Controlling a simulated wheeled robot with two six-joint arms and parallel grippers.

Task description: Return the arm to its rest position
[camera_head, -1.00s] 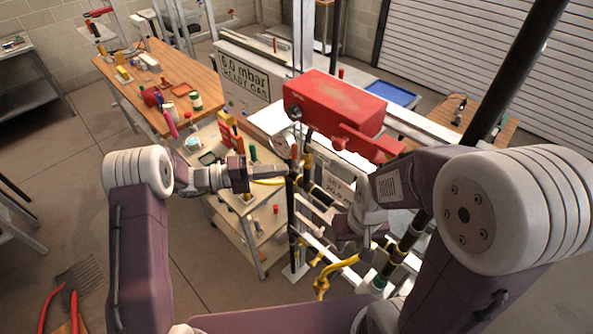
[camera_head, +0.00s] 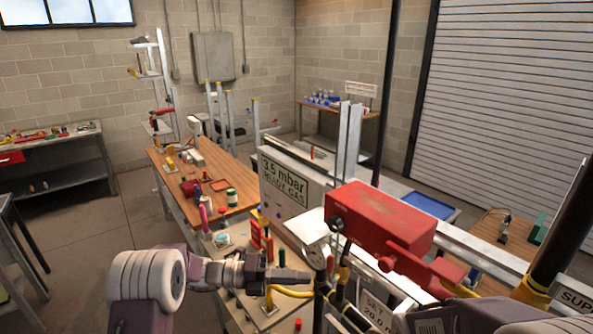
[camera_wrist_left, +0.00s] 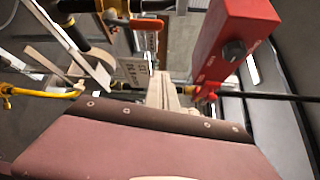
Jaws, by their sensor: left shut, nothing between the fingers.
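My left arm comes in from the lower left in the head view. Its gripper (camera_head: 292,276) points right, shut and empty, above the cluttered cart and beside the pipework. The red box (camera_head: 380,222) of the heater rig is to the right of and above the gripper. It also shows at the upper right of the left wrist view (camera_wrist_left: 228,45). A large maroon part, probably my own arm, fills the bottom of that view. My right arm shows only in part at the lower right of the head view, and its gripper is out of the picture.
A yellow hose (camera_head: 290,293) and a gauge (camera_head: 329,262) are close to my left gripper. A dark upright pipe (camera_head: 563,240) stands at the right. The wooden workbench (camera_head: 232,172) holds small items. Open floor (camera_head: 100,225) lies to the left.

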